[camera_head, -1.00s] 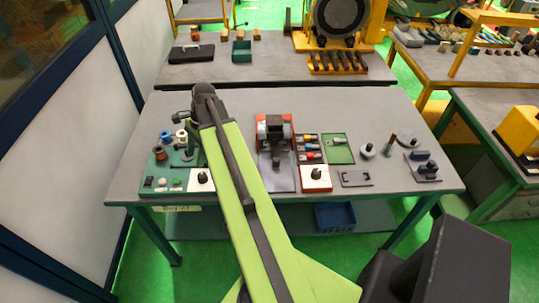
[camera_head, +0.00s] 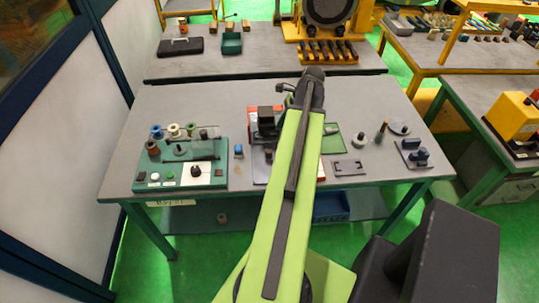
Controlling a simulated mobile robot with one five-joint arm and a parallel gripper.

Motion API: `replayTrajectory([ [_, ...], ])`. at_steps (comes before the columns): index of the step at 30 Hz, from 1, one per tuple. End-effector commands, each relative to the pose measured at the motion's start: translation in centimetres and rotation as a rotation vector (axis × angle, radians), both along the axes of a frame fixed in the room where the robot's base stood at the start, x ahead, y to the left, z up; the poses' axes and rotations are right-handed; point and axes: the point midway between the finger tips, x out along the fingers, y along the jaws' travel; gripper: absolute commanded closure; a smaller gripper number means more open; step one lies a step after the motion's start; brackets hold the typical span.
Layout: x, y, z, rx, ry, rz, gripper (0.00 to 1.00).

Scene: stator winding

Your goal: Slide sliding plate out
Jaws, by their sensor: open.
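My gripper (camera_head: 287,92), at the far end of my green arm, is above the back of the middle workbench. Its jaws are open, small and partly hidden by the arm, with nothing seen between them. A red-edged machine with a dark block (camera_head: 266,117) stands at the bench's middle, beneath and left of the arm, which hides much of it. A flat dark notched plate (camera_head: 349,167) lies right of the arm. I cannot tell which part is the sliding plate.
A green board (camera_head: 213,182) with spools and a white knob panel is at the left. A green tray (camera_head: 333,138), small posts and a dark block fixture (camera_head: 414,154) are at the right. The back strip of the bench is clear.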

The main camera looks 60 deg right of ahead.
Motion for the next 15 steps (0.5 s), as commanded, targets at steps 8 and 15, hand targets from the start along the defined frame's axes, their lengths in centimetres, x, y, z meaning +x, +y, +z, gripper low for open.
replayTrajectory([
  [8, 2.0, 1.5, -7.1, 0.000, 0.000, 0.002, 0.50],
  [15, 3.5, 2.5, -11.0, -0.001, 0.000, 0.002, 0.50],
])
